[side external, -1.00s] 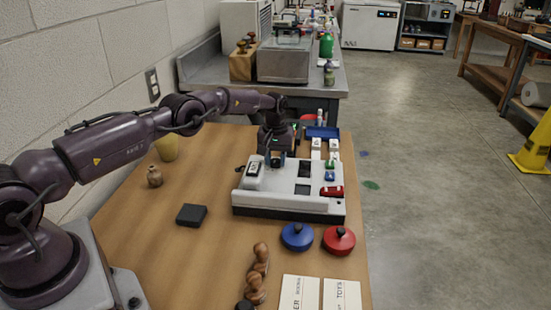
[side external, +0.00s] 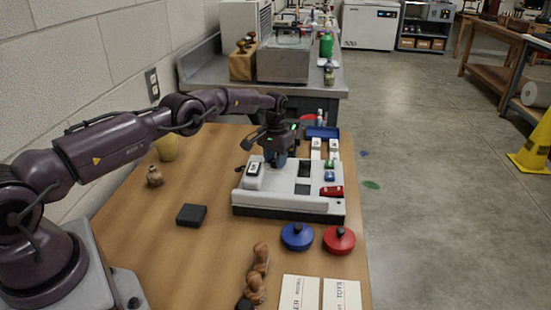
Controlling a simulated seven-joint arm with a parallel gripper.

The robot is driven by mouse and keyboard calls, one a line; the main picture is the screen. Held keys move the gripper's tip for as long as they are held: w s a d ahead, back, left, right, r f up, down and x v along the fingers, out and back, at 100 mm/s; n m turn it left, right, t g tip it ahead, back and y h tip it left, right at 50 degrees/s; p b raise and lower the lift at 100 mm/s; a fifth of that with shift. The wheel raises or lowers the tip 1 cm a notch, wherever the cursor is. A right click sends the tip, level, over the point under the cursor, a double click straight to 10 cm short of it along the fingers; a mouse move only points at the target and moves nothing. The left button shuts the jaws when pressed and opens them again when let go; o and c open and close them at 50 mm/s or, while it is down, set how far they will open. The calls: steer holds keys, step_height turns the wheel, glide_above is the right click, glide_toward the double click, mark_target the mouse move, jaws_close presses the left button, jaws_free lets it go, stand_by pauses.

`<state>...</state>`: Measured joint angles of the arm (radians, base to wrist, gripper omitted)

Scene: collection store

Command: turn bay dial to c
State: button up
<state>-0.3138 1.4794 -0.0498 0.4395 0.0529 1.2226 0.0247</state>
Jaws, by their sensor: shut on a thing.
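The white unit with bays (side external: 285,202) stands on the wooden table, with several openings and small parts in its top. My gripper (side external: 275,163) points down at the unit's back left part, just right of a white block with a dark face (side external: 254,169). It is shut on the bay dial, which the fingers and hand almost wholly hide. The dial's letters and pointer cannot be read from here.
A red piece (side external: 331,191) and a green piece (side external: 329,168) sit at the unit's right. Blue (side external: 297,236) and red (side external: 339,239) round lidded things lie in front. A dark box (side external: 191,215) lies to the left. Cards (side external: 299,293) lie at the front edge.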

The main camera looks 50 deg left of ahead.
stand_by(0.3)
steer(key=o, duration=0.9)
steer(key=shift+r, duration=0.15)
step_height(320, 180, up, 13)
steer(key=shift+f, duration=0.15)
